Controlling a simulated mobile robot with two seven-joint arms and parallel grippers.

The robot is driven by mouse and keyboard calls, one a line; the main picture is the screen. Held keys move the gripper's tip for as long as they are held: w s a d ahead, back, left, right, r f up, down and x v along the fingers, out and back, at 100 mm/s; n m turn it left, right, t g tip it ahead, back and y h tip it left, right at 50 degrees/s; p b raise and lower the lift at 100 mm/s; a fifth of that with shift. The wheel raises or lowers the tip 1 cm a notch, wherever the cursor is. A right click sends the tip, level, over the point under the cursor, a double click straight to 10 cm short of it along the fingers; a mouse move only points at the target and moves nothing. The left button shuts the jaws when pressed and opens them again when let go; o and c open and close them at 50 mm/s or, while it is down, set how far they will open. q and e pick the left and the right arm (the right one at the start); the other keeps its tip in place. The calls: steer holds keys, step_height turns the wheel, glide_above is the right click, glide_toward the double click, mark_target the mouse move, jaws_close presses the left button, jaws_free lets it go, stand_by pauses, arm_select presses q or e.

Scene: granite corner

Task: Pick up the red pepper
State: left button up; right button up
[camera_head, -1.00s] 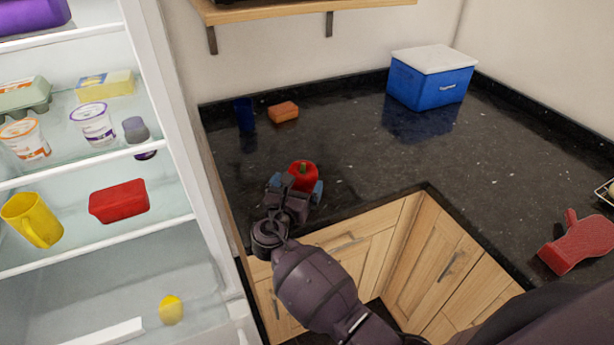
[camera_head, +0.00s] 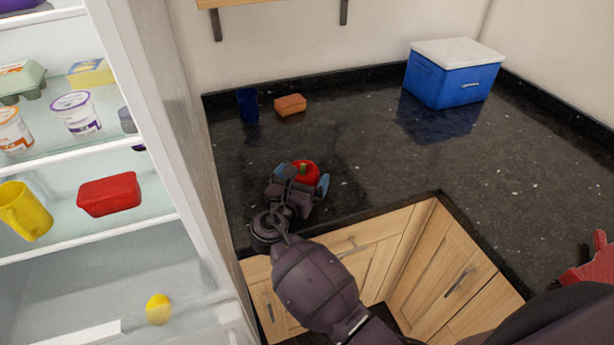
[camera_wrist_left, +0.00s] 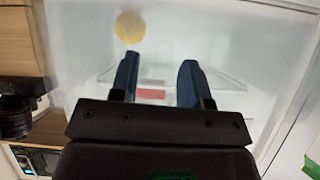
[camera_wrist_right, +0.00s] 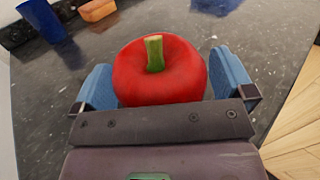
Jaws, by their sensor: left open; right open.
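The red pepper (camera_head: 308,171) with a green stem stands on the dark granite counter (camera_head: 380,165) near its front left edge. My right gripper (camera_head: 306,182) is open around it. In the right wrist view the pepper (camera_wrist_right: 160,72) sits between the two blue fingers of the right gripper (camera_wrist_right: 168,88), with its lower front hidden by the gripper body. Whether the fingers touch it I cannot tell. My left gripper (camera_wrist_left: 158,82) is open and empty in its wrist view, facing a pale interior with a yellow round thing (camera_wrist_left: 130,27). It does not show in the head view.
A blue cup (camera_head: 247,105) and an orange sponge-like block (camera_head: 290,105) stand behind the pepper. A blue cooler (camera_head: 452,80) with a white lid is at the back. The open fridge (camera_head: 165,130) bounds the left. A red mitt-like thing (camera_head: 592,268) lies at right. The middle counter is clear.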

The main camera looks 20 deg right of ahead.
steer(key=shift+a, duration=0.15)
steer(key=shift+c, duration=0.8)
steer(key=c, duration=0.7)
steer(key=shift+o, duration=0.2)
steer(key=shift+r, duration=0.1)
